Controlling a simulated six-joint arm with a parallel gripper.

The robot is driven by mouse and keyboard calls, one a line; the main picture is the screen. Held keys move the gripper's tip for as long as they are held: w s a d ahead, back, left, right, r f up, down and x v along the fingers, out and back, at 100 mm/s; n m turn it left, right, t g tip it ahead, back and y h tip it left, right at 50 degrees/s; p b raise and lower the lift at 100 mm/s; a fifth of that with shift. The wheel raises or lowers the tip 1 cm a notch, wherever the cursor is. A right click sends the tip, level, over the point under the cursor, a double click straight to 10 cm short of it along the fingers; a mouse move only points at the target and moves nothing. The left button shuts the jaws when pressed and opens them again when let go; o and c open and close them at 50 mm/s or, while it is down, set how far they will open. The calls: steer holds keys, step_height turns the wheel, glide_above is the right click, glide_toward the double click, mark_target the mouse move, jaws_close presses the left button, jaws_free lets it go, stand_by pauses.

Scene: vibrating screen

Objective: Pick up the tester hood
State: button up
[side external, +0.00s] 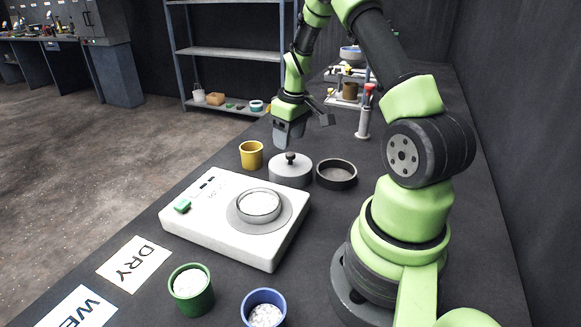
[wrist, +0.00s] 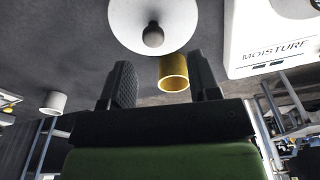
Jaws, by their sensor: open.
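The tester hood (side external: 290,171) is a round grey lid with a black knob on top. It sits on the bench behind the white moisture tester (side external: 183,215). In the wrist view the hood (wrist: 125,22) is at the top, its dark knob (wrist: 153,36) pointing toward the camera, beyond the fingertips. My gripper (side external: 289,140) is above the bench, higher than the hood and apart from it. In the wrist view my gripper (wrist: 160,62) has its two fingers spread with nothing held between them. A yellow cup shows beyond the gap.
The yellow cup (side external: 251,155) stands left of the hood, and a dark shallow ring-shaped dish (side external: 337,174) stands close on its right. The tester has a round pan (side external: 259,205). Green (side external: 191,291) and blue (side external: 264,307) cups with white contents stand in front.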

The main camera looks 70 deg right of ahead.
mark_target(291, 154)
steer(key=f, duration=0.6)
steer(key=shift+d, duration=0.35)
steer(key=c, duration=1)
